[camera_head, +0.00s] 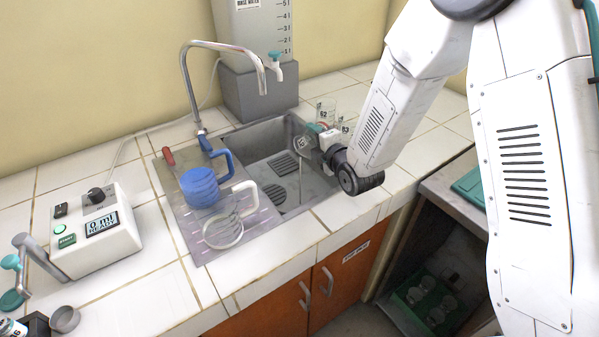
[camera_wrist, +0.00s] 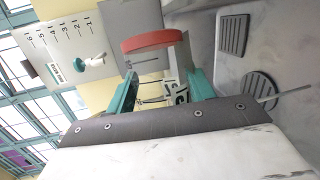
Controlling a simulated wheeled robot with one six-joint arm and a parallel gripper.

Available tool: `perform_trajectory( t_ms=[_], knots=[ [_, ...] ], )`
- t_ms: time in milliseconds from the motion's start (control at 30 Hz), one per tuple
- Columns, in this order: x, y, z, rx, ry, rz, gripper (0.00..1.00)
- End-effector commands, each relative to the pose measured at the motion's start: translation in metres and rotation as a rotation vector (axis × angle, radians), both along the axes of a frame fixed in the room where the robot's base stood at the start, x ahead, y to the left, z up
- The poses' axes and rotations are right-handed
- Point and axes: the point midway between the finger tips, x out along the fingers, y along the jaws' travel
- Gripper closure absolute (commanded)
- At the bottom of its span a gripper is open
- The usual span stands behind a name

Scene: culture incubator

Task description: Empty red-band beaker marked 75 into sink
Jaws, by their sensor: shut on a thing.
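My gripper (camera_head: 321,134) is over the right part of the sink (camera_head: 262,137), shut on a clear glass beaker (camera_head: 299,134). The beaker is tilted over the basin, and its outline is hard to make out. In the wrist view, its red band (camera_wrist: 152,40) shows beyond the teal fingers of my gripper (camera_wrist: 162,88), and a dark-on-white label (camera_wrist: 178,92) sits between them, too partial to read surely. A thin line (camera_head: 300,183) runs down from the beaker into the sink, looking like a stream of liquid; it also shows in the wrist view (camera_wrist: 285,93).
Other glass beakers (camera_head: 325,111) stand on the tiles behind my gripper. A curved faucet (camera_head: 188,85) and a water tank (camera_head: 262,40) stand behind the sink. A control box (camera_head: 97,235) stands left.

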Motion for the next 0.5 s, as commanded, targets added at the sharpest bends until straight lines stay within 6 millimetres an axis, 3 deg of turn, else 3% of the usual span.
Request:
perform_trajectory(
  t_ms=[67, 267, 500],
  knots=[
    [0.0, 0.0, 0.0, 0.0, 0.0, 0.0, 0.72],
    [0.013, -0.011, -0.014, 0.188, 0.214, -0.002, 0.72],
    [0.015, -0.013, -0.016, 0.214, 0.246, -0.002, 0.72]
  ],
)
